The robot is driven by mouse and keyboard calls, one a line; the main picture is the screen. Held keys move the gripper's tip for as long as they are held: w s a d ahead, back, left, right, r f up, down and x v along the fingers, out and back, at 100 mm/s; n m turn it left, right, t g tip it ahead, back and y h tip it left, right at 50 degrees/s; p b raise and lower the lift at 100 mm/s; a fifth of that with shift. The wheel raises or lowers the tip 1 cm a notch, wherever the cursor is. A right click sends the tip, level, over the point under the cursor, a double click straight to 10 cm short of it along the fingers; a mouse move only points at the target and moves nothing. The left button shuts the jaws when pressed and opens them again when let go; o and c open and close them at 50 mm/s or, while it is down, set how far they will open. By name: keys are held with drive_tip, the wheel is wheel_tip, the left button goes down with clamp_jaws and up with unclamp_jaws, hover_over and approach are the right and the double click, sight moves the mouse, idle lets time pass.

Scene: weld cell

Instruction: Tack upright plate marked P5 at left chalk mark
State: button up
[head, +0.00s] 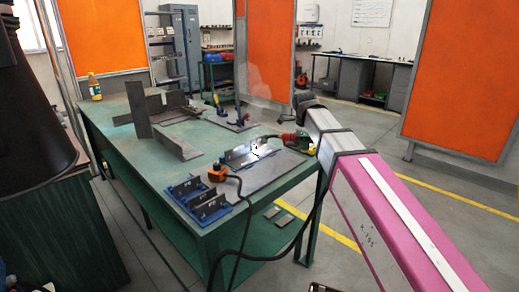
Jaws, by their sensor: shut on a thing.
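A flat grey base plate (275,173) lies on the green table. Small upright plates (240,155) stand at its far left part, with a bright white glow at their right end; their marks are too small to read. My gripper (298,142), small and partly hidden by my arm, is shut on what looks like a welding torch (286,137) with a red body. Its thin dark tip points left, close to the glow. A blue rack (185,190) at the near table corner holds several grey plates with white labels, unreadable here. I cannot make out chalk marks.
An orange tool (217,173) with a black cable sits between rack and base plate. Large dark steel angles (140,108) stand at the far left of the green table (120,160). Orange screens (465,75) stand behind. A black cable hangs at the near table end.

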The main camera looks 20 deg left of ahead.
drive_tip(key=shift+s+a, duration=0.2)
drive_tip(key=shift+s, duration=0.25)
idle(0.9)
drive_tip(key=s+d+r, duration=0.1)
drive_tip(key=d+r, duration=0.2)
drive_tip(key=r, duration=0.6)
drive_tip(key=shift+r, duration=0.4)
idle(0.4)
drive_tip(key=shift+s, duration=0.1)
idle(0.5)
